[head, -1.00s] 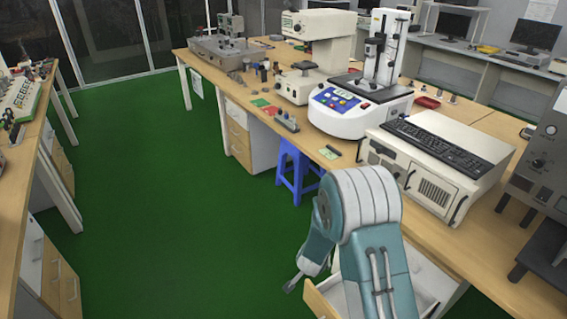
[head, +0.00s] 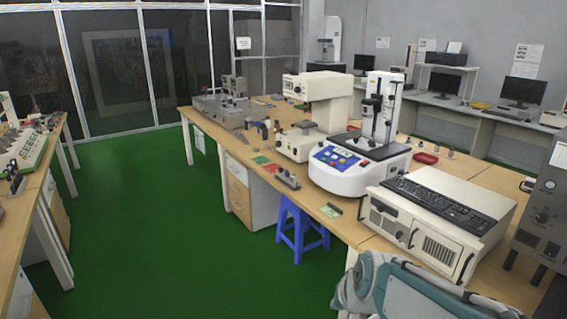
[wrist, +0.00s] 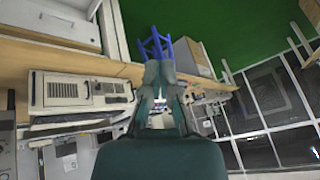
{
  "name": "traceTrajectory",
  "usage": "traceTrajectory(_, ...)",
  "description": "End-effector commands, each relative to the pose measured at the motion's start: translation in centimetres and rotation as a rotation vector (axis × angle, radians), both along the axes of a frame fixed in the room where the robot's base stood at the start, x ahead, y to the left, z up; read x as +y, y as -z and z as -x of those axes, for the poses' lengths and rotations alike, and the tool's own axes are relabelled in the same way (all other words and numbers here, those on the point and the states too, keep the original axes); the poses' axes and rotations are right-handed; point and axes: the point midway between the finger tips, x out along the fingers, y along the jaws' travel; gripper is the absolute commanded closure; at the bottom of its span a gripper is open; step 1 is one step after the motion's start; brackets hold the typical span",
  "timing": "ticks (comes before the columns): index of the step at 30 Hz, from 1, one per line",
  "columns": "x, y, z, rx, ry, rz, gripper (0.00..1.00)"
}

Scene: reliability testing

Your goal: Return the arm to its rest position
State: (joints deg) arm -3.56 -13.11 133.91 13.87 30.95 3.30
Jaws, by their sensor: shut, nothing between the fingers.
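My arm (head: 408,290) shows at the bottom right of the head view as a teal and grey link, folded low beside the bench. My gripper is outside the head view. In the wrist view my gripper (wrist: 161,68) points up the picture, its two teal fingers close together and shut, with nothing held. The blue stool (wrist: 152,45) lies beyond the fingertips in the wrist view, which looks tilted and nearly upside down.
The wooden bench (head: 345,232) carries a white computer case with a keyboard (head: 440,215), a white test machine (head: 345,170) and a grey instrument (head: 548,190). The blue stool (head: 300,228) stands at its edge. Green floor (head: 150,240) is open at left, before another bench (head: 30,205).

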Motion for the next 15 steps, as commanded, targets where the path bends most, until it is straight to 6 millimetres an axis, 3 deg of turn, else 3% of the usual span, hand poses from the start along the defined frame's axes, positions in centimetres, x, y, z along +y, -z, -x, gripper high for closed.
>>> traceTrajectory(6, -1.9, -3.4, 6.1, -0.017, -0.065, 0.091, 1.0)
traceTrajectory(12, -3.7, -4.8, 11.4, -0.017, -0.101, 0.183, 1.0)
traceTrajectory(15, -4.3, -5.1, 13.2, -0.014, -0.109, 0.215, 1.0)
